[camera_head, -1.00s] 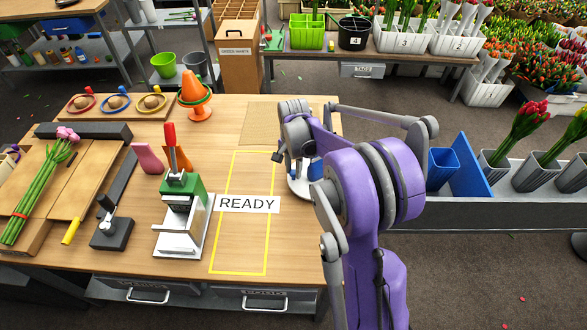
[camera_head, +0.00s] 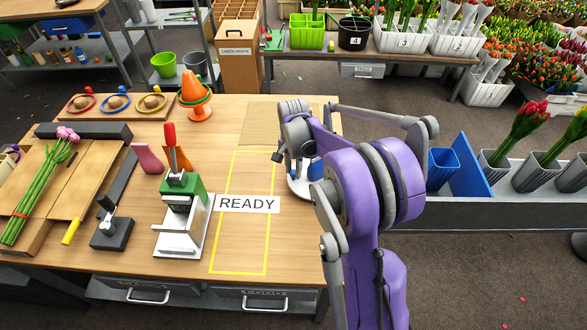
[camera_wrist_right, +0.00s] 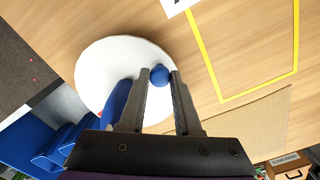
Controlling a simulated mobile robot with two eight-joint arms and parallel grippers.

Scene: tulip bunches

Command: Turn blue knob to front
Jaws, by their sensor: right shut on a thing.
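The blue knob (camera_wrist_right: 159,74) is a round blue piece over a white round base (camera_wrist_right: 95,62), seen in the right wrist view. My right gripper (camera_wrist_right: 160,80) is shut on the blue knob, with one finger on each side of it. A longer blue part (camera_wrist_right: 115,103) lies beside the left finger over the same base. In the head view the white base (camera_head: 299,187) shows at the table's right edge, mostly hidden behind my purple right arm. My right gripper's fingertips are hidden there. My left gripper is not in view.
A yellow-outlined area with a READY sign (camera_head: 248,204) lies left of the base. A green and white press (camera_head: 183,205) stands further left. An orange cone (camera_head: 199,108) is at the back. Blue and grey containers (camera_head: 441,168) stand beyond the table on the right.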

